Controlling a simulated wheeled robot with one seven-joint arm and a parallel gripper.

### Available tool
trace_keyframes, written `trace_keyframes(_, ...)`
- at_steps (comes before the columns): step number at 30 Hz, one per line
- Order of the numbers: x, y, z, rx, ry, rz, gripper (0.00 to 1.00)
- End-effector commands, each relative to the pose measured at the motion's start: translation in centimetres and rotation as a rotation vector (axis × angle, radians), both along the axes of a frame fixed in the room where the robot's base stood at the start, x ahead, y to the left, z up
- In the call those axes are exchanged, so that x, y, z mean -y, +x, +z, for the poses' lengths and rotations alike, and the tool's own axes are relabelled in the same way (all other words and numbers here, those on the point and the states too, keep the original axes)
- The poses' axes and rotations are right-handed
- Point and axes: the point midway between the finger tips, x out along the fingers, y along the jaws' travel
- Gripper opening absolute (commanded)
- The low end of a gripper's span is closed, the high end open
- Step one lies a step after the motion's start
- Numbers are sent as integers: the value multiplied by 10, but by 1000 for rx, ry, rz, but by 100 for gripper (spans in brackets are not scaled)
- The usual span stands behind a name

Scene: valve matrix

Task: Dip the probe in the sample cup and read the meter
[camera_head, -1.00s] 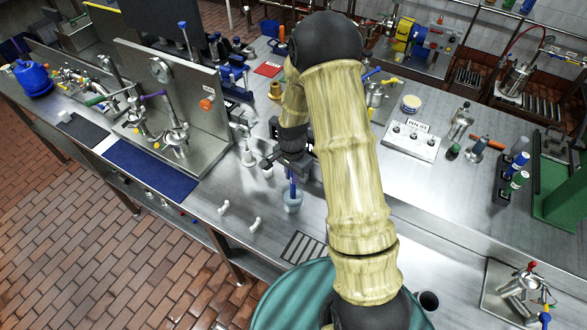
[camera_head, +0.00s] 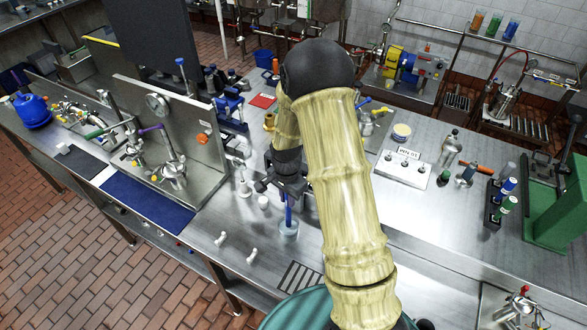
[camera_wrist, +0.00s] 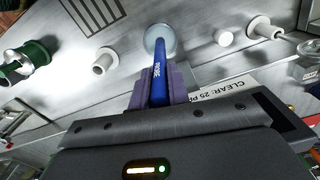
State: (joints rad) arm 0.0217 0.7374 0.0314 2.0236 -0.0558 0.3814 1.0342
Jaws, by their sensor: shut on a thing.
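My gripper (camera_head: 288,186) is shut on a blue probe (camera_head: 288,208) that points down at the bench. In the wrist view the probe (camera_wrist: 158,82) stands between the jaws (camera_wrist: 157,88), with white lettering on its side. A small clear, pale blue sample cup (camera_head: 288,229) stands on the steel bench under the probe. In the wrist view the probe's far end overlaps the cup (camera_wrist: 158,36). The lower end appears at or inside the cup's mouth; I cannot tell how deep. A round gauge (camera_head: 158,106) is on the steel panel at left; I cannot make out a probe meter or any reading.
White fittings (camera_head: 220,239) stand on the bench left of the cup, and a white cap (camera_head: 264,202) stands close by. A black striped grille (camera_head: 301,277) lies in front.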

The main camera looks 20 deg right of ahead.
Motion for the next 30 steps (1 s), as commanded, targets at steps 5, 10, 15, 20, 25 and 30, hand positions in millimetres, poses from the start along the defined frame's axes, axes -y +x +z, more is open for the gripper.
trace_keyframes(5, 0, 0, 12, 0, 0, 0, 0)
trace_keyframes(10, 0, 0, 22, 0, 0, 0, 0)
trace_keyframes(15, 0, 0, 31, 1, -1, -1, 0)
trace_keyframes(20, 0, 0, 40, 1, -1, -1, 0)
trace_keyframes(25, 0, 0, 44, 0, 0, -1, 0)
trace_keyframes(30, 0, 0, 43, 0, 0, -1, 0)
